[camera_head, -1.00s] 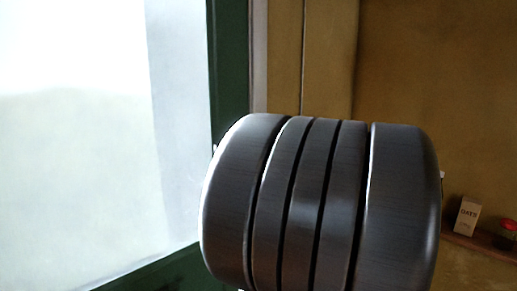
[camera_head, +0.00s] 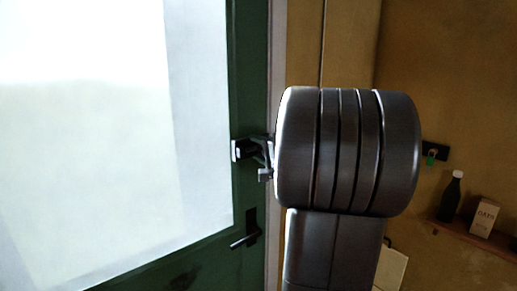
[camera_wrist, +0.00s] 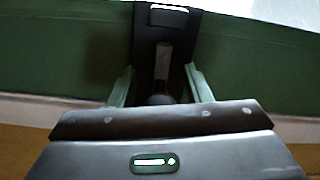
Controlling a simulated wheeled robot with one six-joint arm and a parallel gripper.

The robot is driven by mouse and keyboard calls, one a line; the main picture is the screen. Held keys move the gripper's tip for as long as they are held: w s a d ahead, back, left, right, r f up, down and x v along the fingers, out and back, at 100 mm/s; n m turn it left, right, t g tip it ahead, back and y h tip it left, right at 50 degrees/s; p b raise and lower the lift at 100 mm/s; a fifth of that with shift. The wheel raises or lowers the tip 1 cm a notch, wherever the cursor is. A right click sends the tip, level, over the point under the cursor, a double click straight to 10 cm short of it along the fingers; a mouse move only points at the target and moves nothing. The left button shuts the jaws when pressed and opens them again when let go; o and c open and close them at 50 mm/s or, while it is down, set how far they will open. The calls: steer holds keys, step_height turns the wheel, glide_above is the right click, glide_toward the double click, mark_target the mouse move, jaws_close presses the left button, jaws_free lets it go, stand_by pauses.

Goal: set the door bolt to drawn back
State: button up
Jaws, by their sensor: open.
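The door bolt (camera_head: 244,150) is a dark fitting with a pale end, on the green frame of the glazed door (camera_head: 247,80). In the wrist view the bolt (camera_wrist: 163,58) shows as a dark plate with a grey bar along it and a bright piece at its far end. My gripper (camera_wrist: 161,84) is open, its two pale green-grey fingers on either side of the bolt's near part. I cannot tell whether they touch it. In the head view my gripper (camera_head: 266,162) shows only in part, beside the bolt; my own arm hides the rest.
A dark door handle (camera_head: 245,237) is below the bolt. On the right wall are a black plate with a green item (camera_head: 433,152) and a shelf (camera_head: 455,232) with a dark bottle (camera_head: 451,197) and an oats carton (camera_head: 484,217). The glass pane (camera_head: 100,140) fills the left.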

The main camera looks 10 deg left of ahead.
mark_target(247, 151)
jaws_close()
steer(key=shift+s+a+f+b, duration=0.2)
steer(key=shift+s+a+b, duration=0.95)
steer(key=shift+s+b, duration=0.2)
steer(key=shift+s+r, duration=0.15)
steer(key=shift+s, duration=0.05)
jaws_free()
steer(key=shift+s+a, duration=0.1)
steer(key=shift+a, duration=0.05)
